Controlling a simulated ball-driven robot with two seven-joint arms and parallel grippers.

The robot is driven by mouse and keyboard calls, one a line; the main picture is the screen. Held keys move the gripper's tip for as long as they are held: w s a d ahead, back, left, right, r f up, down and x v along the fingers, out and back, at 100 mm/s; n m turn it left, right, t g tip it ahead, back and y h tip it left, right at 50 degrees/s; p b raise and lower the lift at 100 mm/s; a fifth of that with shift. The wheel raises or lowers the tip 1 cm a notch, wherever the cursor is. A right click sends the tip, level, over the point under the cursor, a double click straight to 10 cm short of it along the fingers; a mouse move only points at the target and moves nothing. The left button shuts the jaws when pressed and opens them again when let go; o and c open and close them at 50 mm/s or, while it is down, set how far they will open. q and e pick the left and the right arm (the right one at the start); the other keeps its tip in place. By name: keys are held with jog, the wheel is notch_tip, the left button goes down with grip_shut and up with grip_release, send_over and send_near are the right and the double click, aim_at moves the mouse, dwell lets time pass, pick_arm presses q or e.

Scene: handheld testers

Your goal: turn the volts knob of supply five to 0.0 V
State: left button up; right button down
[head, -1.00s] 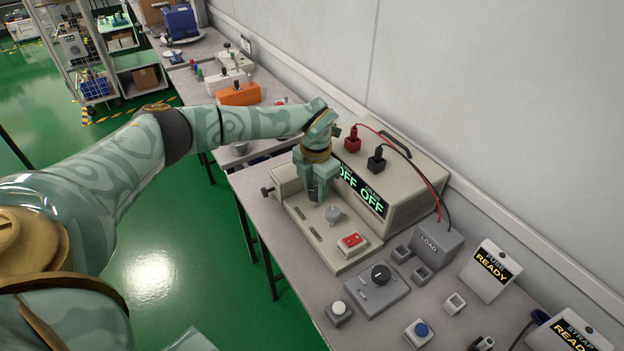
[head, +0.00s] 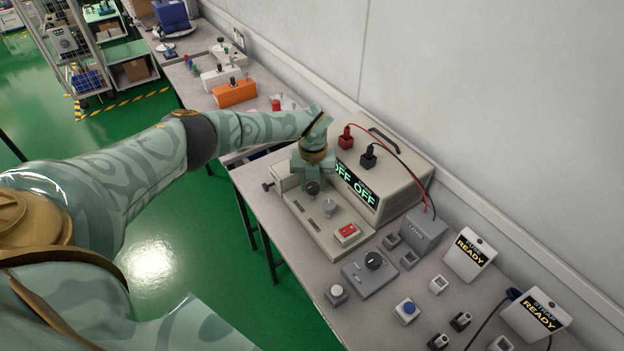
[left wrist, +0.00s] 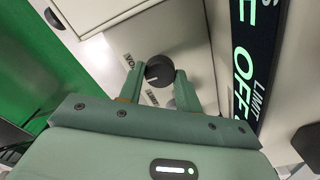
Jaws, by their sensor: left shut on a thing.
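The bench supply (head: 405,195) is a beige box with a sloping front panel, and its display (head: 358,187) reads OFF OFF. No number on it can be read. My left gripper (head: 313,186) is over the panel's far end, pointing down. In the left wrist view its fingers (left wrist: 160,84) are shut on the black volts knob (left wrist: 159,69), beside a partly hidden label starting VO. The grey knob (head: 329,208) and the red switch (head: 346,233) are free in front of the gripper. My right gripper is not in view.
Red and black leads run from the supply's top to the grey LOAD box (head: 423,232). A grey dial box (head: 370,272), several buttons and two READY signs stand nearer on the bench. An orange tester (head: 236,94) stands further back. The wall runs along the right.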

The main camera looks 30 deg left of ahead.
aim_at(313, 186)
pick_arm(q)
jog(key=shift+n, duration=0.3)
jog(key=o, duration=1)
jog(key=shift+r, duration=0.1)
notch_tip(313, 186, up, 16)
jog(key=p, duration=0.4)
jog(key=shift+p, duration=0.3)
